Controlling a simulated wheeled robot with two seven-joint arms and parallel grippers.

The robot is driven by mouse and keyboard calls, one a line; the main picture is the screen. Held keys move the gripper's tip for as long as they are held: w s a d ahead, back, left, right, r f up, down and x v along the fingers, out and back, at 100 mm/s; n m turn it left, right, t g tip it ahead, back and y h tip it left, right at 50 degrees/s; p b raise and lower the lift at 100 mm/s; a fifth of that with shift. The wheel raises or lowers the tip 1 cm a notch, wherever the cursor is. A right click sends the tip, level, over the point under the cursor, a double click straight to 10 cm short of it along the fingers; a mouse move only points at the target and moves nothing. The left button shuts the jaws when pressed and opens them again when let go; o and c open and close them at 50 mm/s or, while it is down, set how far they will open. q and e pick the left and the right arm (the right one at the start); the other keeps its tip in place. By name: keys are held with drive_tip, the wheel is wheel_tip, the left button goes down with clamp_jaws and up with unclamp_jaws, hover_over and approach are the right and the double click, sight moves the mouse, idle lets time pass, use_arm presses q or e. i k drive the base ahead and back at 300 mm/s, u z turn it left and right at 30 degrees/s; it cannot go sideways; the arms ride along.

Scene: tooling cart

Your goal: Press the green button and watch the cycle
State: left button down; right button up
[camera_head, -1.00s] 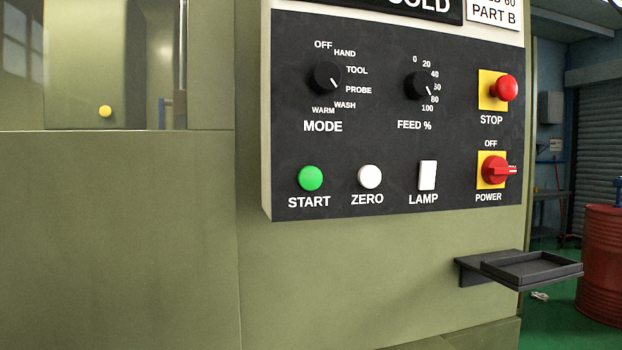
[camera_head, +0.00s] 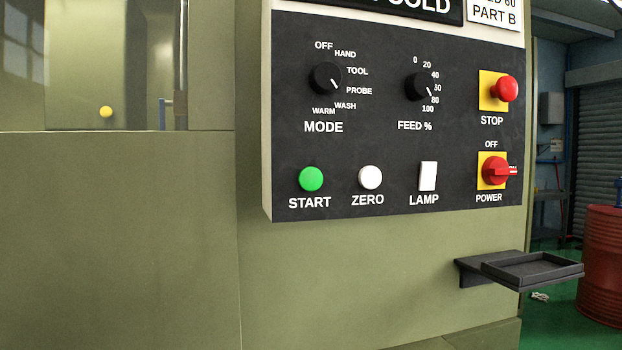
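The green START button (camera_head: 311,179) sits at the lower left of the dark control panel (camera_head: 390,140) on the green machine. Nothing touches it or covers it. Whether it is pressed in or lit cannot be told. A window with a yellow knob (camera_head: 106,112) shows at the upper left of the machine, and no motion can be made out behind it. Neither of my grippers is in view.
The panel also has a white ZERO button (camera_head: 370,178), LAMP switch (camera_head: 428,176), MODE knob (camera_head: 326,77), FEED knob (camera_head: 419,87), red STOP button (camera_head: 505,89) and red POWER switch (camera_head: 495,170). A black tray (camera_head: 532,268) juts out below. A red drum (camera_head: 602,265) stands at right.

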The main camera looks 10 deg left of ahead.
sight(310, 178)
drive_tip(key=u, duration=2.1)
drive_tip(key=k, duration=0.8)
drive_tip(key=z, duration=1.3)
drive_tip(key=i, duration=0.5)
drive_tip(key=u, duration=0.05)
